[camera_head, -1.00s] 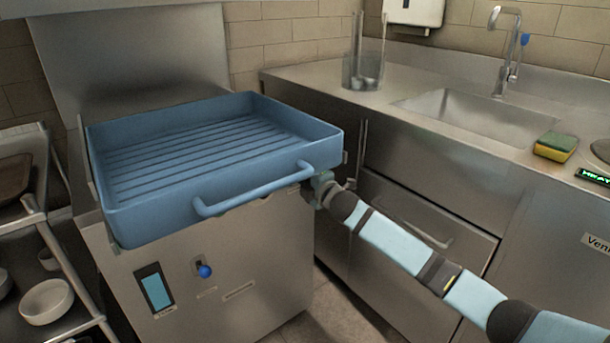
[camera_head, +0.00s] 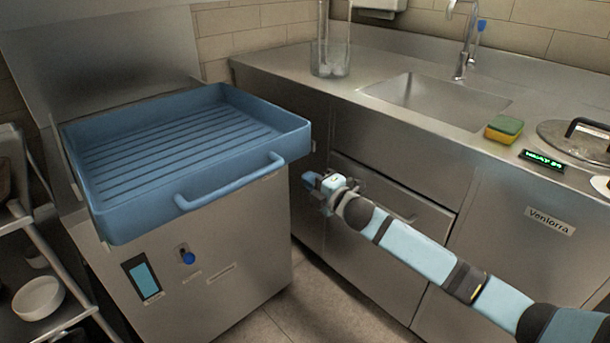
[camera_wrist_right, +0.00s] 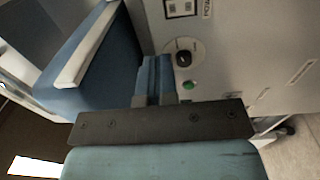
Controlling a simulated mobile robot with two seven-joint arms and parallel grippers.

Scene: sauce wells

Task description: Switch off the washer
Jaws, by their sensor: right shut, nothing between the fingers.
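The washer (camera_head: 235,265) is a steel machine with a blue ribbed tray (camera_head: 190,140) on top. Its front has a display (camera_head: 142,278) and a small blue-tipped control (camera_head: 188,258). My right gripper (camera_head: 309,180) is shut and empty, right of the washer and a little below the tray's rim. The right wrist view shows its blue fingers (camera_wrist_right: 155,70) near a grey panel (camera_wrist_right: 235,70) with a black dial (camera_wrist_right: 183,58) and a green button (camera_wrist_right: 189,86). This panel appears to be the washer's side, hidden in the head view. The fingers look apart from both controls.
The tray's blue handle (camera_head: 230,185) sticks out at the front. A steel counter (camera_head: 420,130) with a sink (camera_head: 435,98), drawers and a sponge (camera_head: 503,130) stands at right. A shelf with a white bowl (camera_head: 38,298) is at left. Floor (camera_head: 300,290) shows between washer and counter.

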